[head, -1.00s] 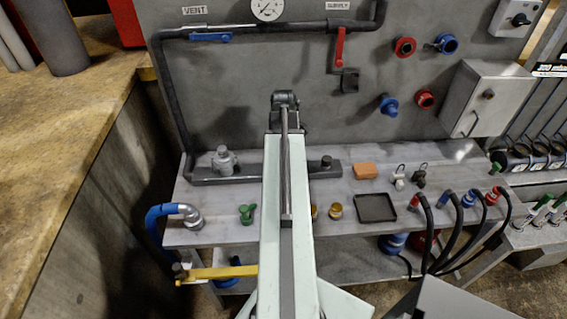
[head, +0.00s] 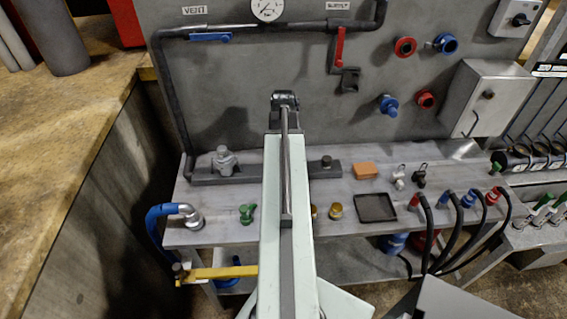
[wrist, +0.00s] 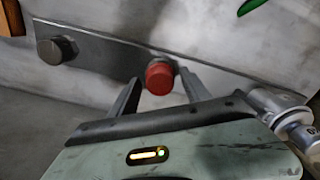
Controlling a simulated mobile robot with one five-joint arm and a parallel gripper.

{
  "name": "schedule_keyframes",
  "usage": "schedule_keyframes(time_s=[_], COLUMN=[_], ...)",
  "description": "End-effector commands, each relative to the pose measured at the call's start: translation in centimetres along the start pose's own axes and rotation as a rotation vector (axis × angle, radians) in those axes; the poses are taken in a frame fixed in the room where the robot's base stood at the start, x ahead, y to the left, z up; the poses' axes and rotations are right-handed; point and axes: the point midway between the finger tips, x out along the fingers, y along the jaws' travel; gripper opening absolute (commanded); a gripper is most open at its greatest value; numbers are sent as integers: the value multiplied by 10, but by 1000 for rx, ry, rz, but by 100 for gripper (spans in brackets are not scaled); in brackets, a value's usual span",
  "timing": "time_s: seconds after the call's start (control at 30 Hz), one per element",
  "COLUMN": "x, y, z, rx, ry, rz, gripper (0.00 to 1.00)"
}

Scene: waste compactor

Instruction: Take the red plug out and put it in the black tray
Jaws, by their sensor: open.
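The red plug (wrist: 159,78) stands in a grey metal bar (wrist: 105,66) in the wrist view; my arm hides it in the head view. My gripper (wrist: 159,82) is open, with one finger on each side of the plug. I cannot tell whether either finger touches it. The black tray (head: 376,219) lies on the bench to the right of my arm in the head view and looks empty.
A dark cap (wrist: 57,50) on the same bar and a grey fitting (wrist: 285,112) flank the plug. An orange block (head: 365,171) and brass caps (head: 336,211) are near the tray. Black hoses (head: 443,232) rise at its right.

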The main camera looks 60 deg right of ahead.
Motion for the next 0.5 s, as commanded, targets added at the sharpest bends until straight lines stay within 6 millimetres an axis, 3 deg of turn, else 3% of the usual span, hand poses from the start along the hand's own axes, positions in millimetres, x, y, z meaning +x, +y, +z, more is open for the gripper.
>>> schedule_keyframes(time_s=[0.1, 0.27, 0.5], x=[0, 0, 0], y=[0, 0, 0], z=[0, 0, 0], rx=[114, 161, 529], ry=[0, 0, 0], rz=[0, 0, 0], gripper=[56, 56, 56])
